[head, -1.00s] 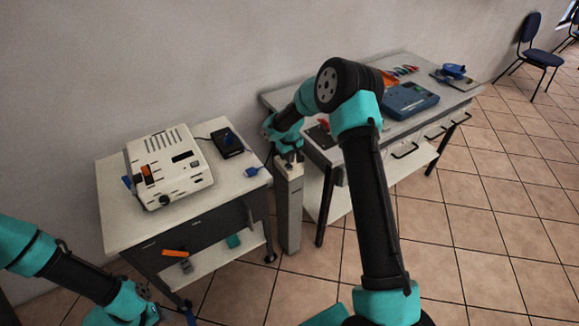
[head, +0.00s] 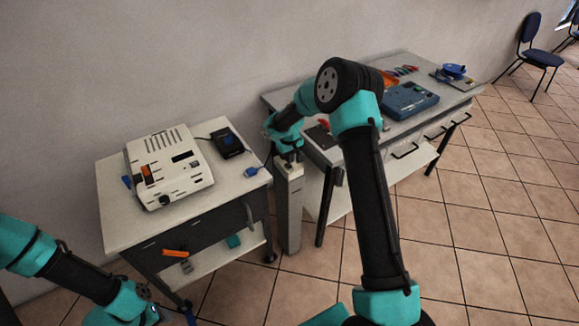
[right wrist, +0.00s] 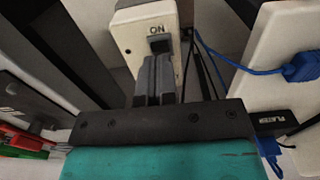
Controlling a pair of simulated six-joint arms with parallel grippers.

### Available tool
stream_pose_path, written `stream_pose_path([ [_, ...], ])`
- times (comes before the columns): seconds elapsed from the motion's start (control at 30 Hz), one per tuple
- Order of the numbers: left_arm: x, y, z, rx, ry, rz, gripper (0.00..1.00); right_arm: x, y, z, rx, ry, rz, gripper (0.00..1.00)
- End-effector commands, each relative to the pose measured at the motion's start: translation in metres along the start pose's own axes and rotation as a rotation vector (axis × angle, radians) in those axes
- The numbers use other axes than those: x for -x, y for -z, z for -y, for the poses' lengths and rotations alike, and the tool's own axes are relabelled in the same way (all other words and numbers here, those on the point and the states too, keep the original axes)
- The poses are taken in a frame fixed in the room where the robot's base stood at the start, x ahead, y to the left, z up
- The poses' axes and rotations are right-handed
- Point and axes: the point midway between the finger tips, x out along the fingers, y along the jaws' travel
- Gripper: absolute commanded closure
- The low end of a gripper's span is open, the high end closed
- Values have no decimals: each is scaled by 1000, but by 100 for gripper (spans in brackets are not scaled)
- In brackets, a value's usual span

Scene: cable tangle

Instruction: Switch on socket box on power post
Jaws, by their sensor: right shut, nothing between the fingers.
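The power post (head: 289,215) is a narrow pale post standing between two tables. Its socket box (right wrist: 135,35) shows in the right wrist view, with a dark switch (right wrist: 159,43) beside the letters "ON". My right gripper (head: 291,158) is at the top of the post in the head view. In the right wrist view its fingers (right wrist: 158,72) are shut with nothing between them, and their tips are right at the switch; whether they touch it I cannot tell. My left arm is low at the left of the head view; its fingers cannot be made out clearly.
The left table (head: 115,215) holds a white device (head: 170,168), a black adapter (head: 228,143) and a blue plug (head: 251,172). The right table (head: 440,98) holds a blue case (head: 408,100) and coloured tools. Blue and black cables run close to the post. Open tiled floor lies right.

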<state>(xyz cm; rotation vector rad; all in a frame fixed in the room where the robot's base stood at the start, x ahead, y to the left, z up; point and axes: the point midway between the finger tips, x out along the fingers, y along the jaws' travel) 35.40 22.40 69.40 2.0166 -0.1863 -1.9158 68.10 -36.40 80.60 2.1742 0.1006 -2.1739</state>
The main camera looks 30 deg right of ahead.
Motion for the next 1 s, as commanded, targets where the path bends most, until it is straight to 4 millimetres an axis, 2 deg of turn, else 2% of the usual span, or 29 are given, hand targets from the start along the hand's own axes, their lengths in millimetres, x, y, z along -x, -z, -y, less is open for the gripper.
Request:
stream_pose_path([
  [1.0,0,0,0,0,0,0,57,-6,0,0,0,0,0,100],
])
